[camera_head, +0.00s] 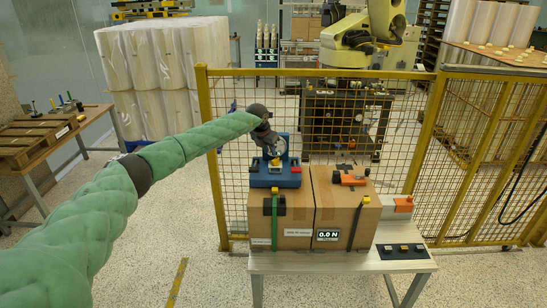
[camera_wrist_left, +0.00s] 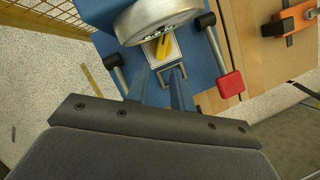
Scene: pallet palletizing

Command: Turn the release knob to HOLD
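A blue device (camera_head: 263,180) stands on the left cardboard box, with a round silver wheel or disc on it. In the left wrist view, a yellow knob (camera_wrist_left: 164,48) sits on a pale plate of this blue device (camera_wrist_left: 104,14), just below the silver disc (camera_wrist_left: 158,18). I cannot read any knob marking. My left gripper (camera_head: 274,152) is over the device. In the wrist view its two blue-grey fingers (camera_wrist_left: 160,82) are apart, with their tips close to the knob plate. Contact with the knob cannot be told. My right gripper is not in view.
A red-ended lever (camera_wrist_left: 230,84) is right of the fingers. The right cardboard box (camera_head: 340,205) carries an orange clamp (camera_head: 349,179) and a 0.0 N display (camera_head: 328,236). A button panel (camera_head: 402,251) lies on the table (camera_head: 350,262). A yellow mesh fence (camera_head: 325,73) stands close behind.

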